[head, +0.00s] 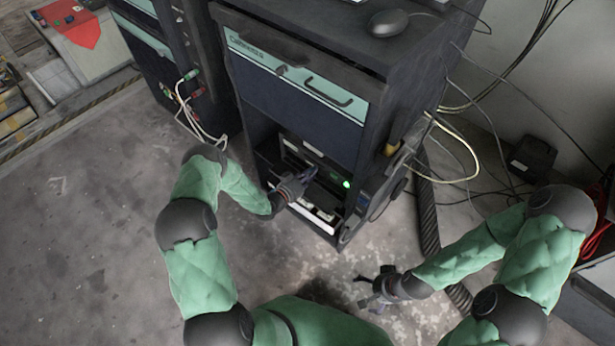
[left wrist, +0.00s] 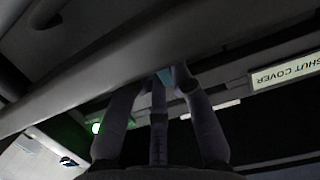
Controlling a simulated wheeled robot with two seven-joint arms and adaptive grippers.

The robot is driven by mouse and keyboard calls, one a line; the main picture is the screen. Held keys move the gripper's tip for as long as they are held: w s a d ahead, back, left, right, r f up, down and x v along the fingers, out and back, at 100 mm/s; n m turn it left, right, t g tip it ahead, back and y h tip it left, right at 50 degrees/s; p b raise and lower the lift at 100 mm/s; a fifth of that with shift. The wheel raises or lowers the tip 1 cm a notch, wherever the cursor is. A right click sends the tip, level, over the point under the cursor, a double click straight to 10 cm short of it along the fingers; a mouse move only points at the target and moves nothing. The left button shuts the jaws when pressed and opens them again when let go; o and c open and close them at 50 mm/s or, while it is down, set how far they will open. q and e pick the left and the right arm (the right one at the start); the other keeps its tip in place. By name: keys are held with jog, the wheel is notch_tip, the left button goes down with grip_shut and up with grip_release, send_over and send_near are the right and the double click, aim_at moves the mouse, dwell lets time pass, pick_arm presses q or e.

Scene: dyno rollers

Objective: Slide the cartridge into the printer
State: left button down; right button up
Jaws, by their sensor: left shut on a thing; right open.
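The printer (head: 323,216) sits in the low bay of a dark cabinet, its front open with a white lower edge and a lit green light. My left gripper (head: 311,174) reaches into this opening. In the left wrist view its fingers (left wrist: 162,82) are shut on a small blue-teal piece (left wrist: 166,76), seemingly the cartridge. Most of that piece is hidden by the fingers and a grey bar above, so I cannot tell how far it is inserted. My right gripper (head: 367,290) is open and empty, low in front of the cabinet.
A label reading "SHUT COVER" (left wrist: 286,70) is inside the printer at right. The cabinet (head: 290,110) has a handled drawer above the bay and a mouse (head: 388,23) on top. Cables (head: 465,160) hang at its right. The floor at left is clear.

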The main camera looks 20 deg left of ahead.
pick_arm(q)
jog(key=shift+r+x, duration=0.15)
jog(key=shift+x, duration=0.55)
jog(key=shift+r+x, duration=0.1)
jog(key=shift+x, duration=0.65)
jog(key=c, duration=1)
grip_release()
jog(key=shift+w+r, duration=0.15)
jog(key=shift+c, duration=0.2)
jog(key=v, duration=1.2)
jog(key=shift+f, duration=0.2)
